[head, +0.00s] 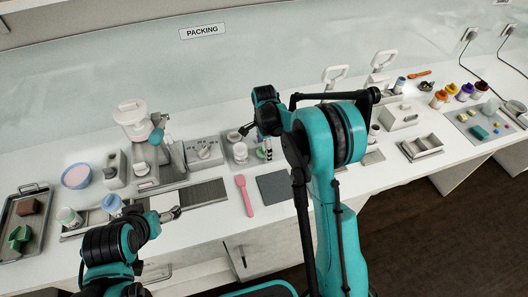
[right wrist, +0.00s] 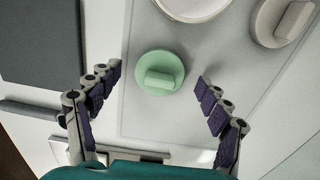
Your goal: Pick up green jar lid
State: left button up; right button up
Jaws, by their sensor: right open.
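The green jar lid (right wrist: 160,72) is round and pale green with a raised block grip on top. It lies on a light grey tray (right wrist: 130,110) in the right wrist view. In the head view the lid (head: 262,153) shows only as a small green patch beside my right gripper (head: 267,148). In the right wrist view my right gripper (right wrist: 158,76) is open and empty, one finger on each side of the lid, with gaps to both. My left gripper (head: 172,214) is low at the left over the counter front; its finger opening is too small to read.
A grey lid (right wrist: 284,20) and a white round container (right wrist: 192,5) sit near the green lid. A dark grey mat (right wrist: 42,42) lies to the left. In the head view a pink spatula (head: 244,195) lies left of the mat (head: 274,187).

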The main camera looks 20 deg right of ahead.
jog(key=shift+s, duration=0.1)
jog(key=c, duration=0.9)
jog(key=shift+r, duration=0.15)
